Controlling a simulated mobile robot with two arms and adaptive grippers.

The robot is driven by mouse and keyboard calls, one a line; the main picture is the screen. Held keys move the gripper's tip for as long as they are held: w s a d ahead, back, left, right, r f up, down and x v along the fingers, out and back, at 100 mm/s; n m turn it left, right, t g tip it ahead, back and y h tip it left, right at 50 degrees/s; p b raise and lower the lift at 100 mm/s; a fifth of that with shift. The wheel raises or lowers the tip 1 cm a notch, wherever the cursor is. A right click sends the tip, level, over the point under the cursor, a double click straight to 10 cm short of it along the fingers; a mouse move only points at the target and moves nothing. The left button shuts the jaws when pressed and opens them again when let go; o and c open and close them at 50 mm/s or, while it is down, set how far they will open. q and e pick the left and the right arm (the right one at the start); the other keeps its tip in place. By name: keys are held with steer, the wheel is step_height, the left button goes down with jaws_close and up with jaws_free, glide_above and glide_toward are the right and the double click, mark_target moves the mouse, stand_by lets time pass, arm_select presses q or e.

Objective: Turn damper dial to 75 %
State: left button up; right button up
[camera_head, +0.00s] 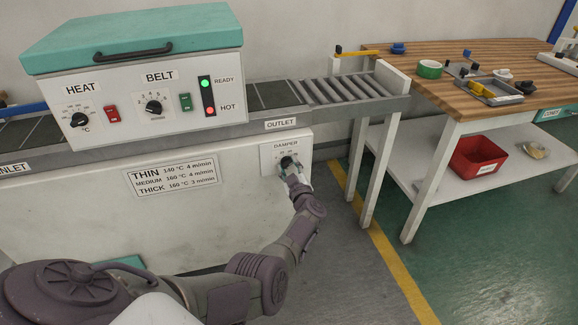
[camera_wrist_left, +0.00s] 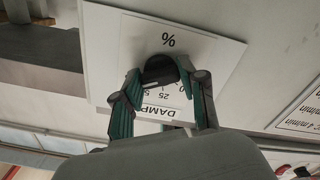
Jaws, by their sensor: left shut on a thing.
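The damper dial (camera_head: 288,161) is a dark knob on a white plate labelled DAMPER, low on the machine's front under the OUTLET sign. My left gripper (camera_head: 291,167) is at the dial, and its fingers (camera_wrist_left: 161,84) close on both sides of the dark knob (camera_wrist_left: 160,66) in the left wrist view. The plate (camera_wrist_left: 215,52) appears upside down there, with a % sign and the number 25 legible. The fingers and knob hide the rest of the scale, and I cannot read the dial's setting. My right gripper is not in view.
The machine's teal-lidded box (camera_head: 140,75) has HEAT and BELT dials and green and red lamps. A roller conveyor (camera_head: 335,90) leads right to a wooden workbench (camera_head: 440,78). A red bin (camera_head: 478,155) sits on its lower shelf. The floor right of my arm is clear.

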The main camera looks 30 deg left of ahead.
arm_select(q)
steer(key=shift+f, duration=0.15)
stand_by(0.3)
steer(key=o, duration=1.1)
steer(key=shift+o, duration=0.2)
step_height(320, 180, up, 10)
steer(key=shift+r, duration=0.1)
